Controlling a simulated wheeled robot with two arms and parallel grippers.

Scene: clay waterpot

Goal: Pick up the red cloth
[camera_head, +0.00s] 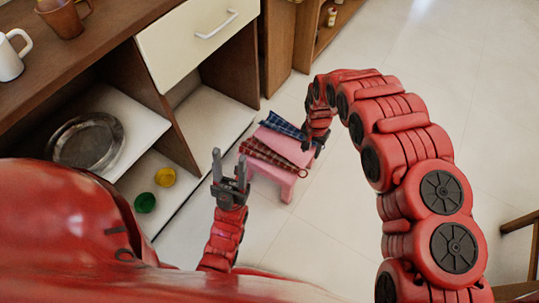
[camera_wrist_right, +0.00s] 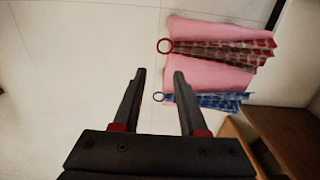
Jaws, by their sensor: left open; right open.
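The red checked cloth (camera_head: 270,155) lies folded on a small pink stool (camera_head: 287,187), with a ring at one end. In the right wrist view the red cloth (camera_wrist_right: 222,50) lies across the pink stool top, its red ring to the left. My right gripper (camera_wrist_right: 158,72) is open and empty, with its fingers apart from the cloth, which lies up and to the right in that view. In the head view the right gripper (camera_head: 314,148) is at the stool's right side, partly hidden by its arm. My left gripper (camera_head: 231,162) is open and empty, left of the stool.
A blue checked cloth (camera_head: 284,124) lies beside the red one on the stool. A wooden cabinet with a white drawer (camera_head: 197,40) stands behind left. Its shelves hold a metal plate (camera_head: 86,142), a yellow item (camera_head: 165,177) and a green item (camera_head: 145,202).

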